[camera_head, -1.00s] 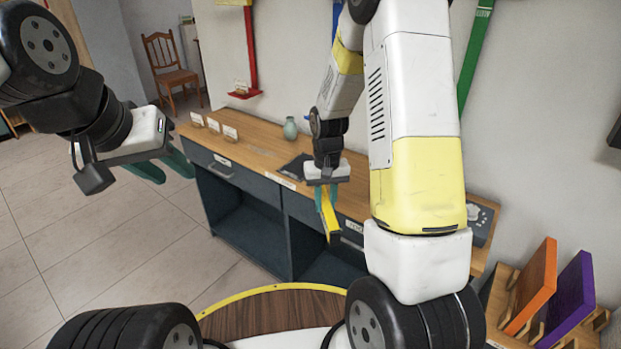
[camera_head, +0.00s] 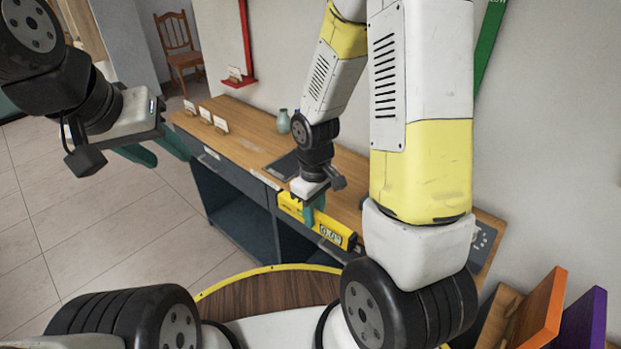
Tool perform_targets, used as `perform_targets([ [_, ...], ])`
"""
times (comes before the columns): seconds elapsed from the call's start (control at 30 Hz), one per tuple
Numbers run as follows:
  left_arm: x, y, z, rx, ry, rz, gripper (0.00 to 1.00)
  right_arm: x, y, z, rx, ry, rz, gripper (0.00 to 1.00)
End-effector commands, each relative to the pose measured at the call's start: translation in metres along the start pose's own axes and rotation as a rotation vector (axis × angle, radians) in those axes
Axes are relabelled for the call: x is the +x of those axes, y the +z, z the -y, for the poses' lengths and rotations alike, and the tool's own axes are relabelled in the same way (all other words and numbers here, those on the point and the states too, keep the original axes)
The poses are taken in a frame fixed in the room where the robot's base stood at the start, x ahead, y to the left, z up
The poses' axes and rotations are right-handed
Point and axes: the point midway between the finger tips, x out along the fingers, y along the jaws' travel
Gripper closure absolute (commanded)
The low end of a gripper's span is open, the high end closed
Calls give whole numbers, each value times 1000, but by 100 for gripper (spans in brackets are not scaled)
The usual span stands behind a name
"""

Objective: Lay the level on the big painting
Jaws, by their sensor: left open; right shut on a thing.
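The yellow level (camera_head: 335,236) is in my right gripper (camera_head: 312,212), whose green fingers are closed on it near its middle. The level is held in front of the front edge of the wooden counter, its long side towards me, sloping down to the right. My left gripper (camera_head: 168,159) is open and empty, off to the left over the tiled floor, well away from the level. I cannot pick out the big painting for sure in this view.
The wooden counter (camera_head: 245,122) has dark drawers and open shelves. Small white cards (camera_head: 205,115), a vase (camera_head: 283,121) and a dark flat item (camera_head: 284,166) are on it. An orange panel (camera_head: 540,310) and a purple panel (camera_head: 584,322) stand in a wooden rack at lower right.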

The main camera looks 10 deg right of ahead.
Motion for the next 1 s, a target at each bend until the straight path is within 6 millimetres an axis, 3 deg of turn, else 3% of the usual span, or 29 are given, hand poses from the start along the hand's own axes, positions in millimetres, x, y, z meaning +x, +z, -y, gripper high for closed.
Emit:
perform_targets([
  [0.33, 0, 0, 0, 0, 0, 0, 58, 1, -7, -10, 5, 1, 0, 100],
  [0.73, 0, 0, 0, 0, 0, 0, 58, 11, -62, -95, 8, 0, -1, 100],
  [1.0, 0, 0, 0, 0, 0, 0, 58, 14, -79, -120, 6, 0, 0, 100],
])
